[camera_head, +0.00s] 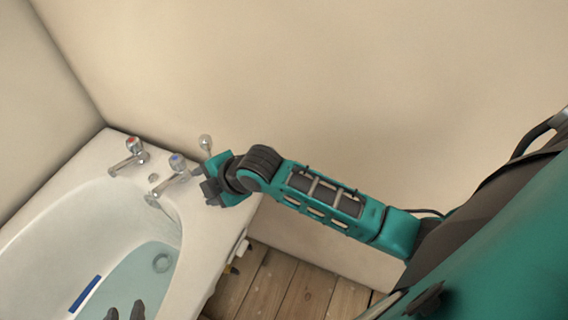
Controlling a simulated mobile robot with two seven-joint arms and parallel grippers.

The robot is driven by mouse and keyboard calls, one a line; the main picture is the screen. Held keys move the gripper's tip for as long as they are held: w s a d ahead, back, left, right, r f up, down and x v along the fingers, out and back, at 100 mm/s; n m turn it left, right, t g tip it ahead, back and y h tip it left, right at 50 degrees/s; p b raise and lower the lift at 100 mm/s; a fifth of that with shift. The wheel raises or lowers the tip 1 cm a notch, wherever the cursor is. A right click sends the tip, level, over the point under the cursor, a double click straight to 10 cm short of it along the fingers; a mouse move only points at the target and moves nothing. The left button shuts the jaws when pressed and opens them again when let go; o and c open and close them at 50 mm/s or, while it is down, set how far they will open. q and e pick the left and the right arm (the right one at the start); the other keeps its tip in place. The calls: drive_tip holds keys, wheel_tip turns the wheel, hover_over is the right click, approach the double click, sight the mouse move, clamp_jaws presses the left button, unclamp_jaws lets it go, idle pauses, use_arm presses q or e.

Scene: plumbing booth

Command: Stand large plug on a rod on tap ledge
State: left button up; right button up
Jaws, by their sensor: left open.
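The tap ledge is the white flat end of the bath (124,150) below the wall, with two chrome taps on it. A pale round knob on a thin stem (205,142) stands upright near the ledge's right end; it looks like the plug on a rod.
A blue strip (84,293) lies on the left. The wall is close behind the ledge. Wooden floor (279,288) shows on the right.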

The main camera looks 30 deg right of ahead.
drive_tip(key=s+d+f+m+t+h, duration=0.1)
drive_tip(key=s+d+f+m, duration=0.2)
drive_tip(key=s+d+m, duration=0.2)
drive_tip(key=s+d+f+m+t+h, duration=0.2)
drive_tip(key=s+d+m, duration=0.3)
drive_tip(key=s+m, duration=0.3)
drive_tip(key=f+m, duration=0.1)
drive_tip(key=m, duration=0.3)
drive_tip(key=shift+s+d+f, duration=0.15)
drive_tip(key=shift+s+f, duration=0.05)
drive_tip(key=shift+s, duration=0.2)
drive_tip(key=shift+c, duration=0.3)
